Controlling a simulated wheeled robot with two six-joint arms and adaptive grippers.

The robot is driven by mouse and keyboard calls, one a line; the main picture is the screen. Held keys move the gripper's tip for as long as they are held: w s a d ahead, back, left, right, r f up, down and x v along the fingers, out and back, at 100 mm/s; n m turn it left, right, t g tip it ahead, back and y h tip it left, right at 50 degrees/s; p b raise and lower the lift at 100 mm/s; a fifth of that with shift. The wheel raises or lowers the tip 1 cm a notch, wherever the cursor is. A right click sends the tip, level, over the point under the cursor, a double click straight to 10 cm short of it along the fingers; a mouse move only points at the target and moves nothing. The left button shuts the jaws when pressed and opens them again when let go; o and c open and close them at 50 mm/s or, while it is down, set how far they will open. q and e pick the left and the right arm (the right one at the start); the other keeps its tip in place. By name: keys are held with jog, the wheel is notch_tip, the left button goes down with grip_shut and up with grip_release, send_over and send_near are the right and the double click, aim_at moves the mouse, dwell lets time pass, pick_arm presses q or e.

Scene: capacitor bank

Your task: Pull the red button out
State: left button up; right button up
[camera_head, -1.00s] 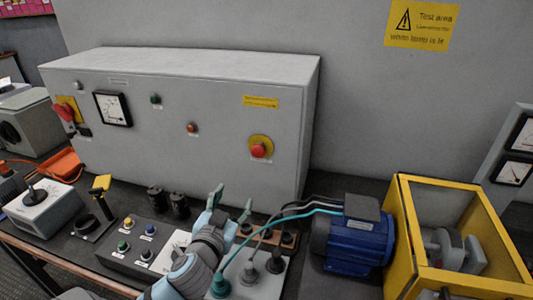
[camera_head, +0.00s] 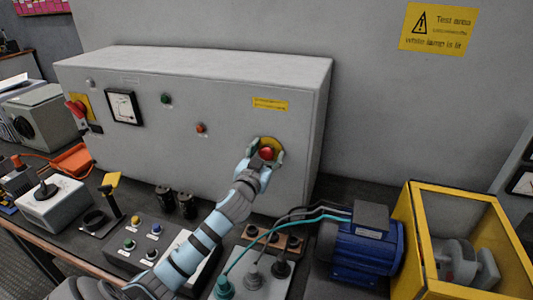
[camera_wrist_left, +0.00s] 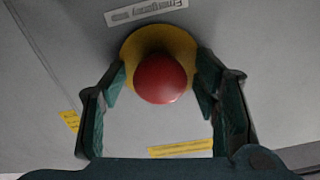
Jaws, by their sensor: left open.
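The red button (camera_head: 267,153) is a mushroom knob on a yellow round plate (camera_head: 268,142) at the right of the grey cabinet's front. It also shows in the left wrist view (camera_wrist_left: 160,79), with its yellow plate (camera_wrist_left: 158,38) behind it. My left gripper (camera_head: 265,158) is at the button, with one finger on each side. In the left wrist view the left gripper (camera_wrist_left: 160,92) is open around the button, with the fingertips near the plate's edges. A small gap seems to show between each finger and the knob. My right gripper is not in view.
The grey cabinet (camera_head: 190,92) also carries a red rotary switch (camera_head: 76,108), a dial (camera_head: 123,107) and small lamps. Below my left arm stand a control box (camera_head: 140,243) and plugs with cables. A blue motor (camera_head: 360,248) and yellow frame (camera_head: 420,235) stand at right.

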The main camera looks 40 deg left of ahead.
pick_arm(q)
jog(key=shift+c, duration=0.5)
grip_shut()
jog(key=shift+s+d+f, duration=0.1)
jog(key=shift+s, duration=0.15)
jog(key=shift+s+d, duration=0.15)
jog(key=shift+s, duration=0.45)
jog(key=shift+o, duration=0.5)
grip_release()
jog(key=shift+s+d, duration=0.1)
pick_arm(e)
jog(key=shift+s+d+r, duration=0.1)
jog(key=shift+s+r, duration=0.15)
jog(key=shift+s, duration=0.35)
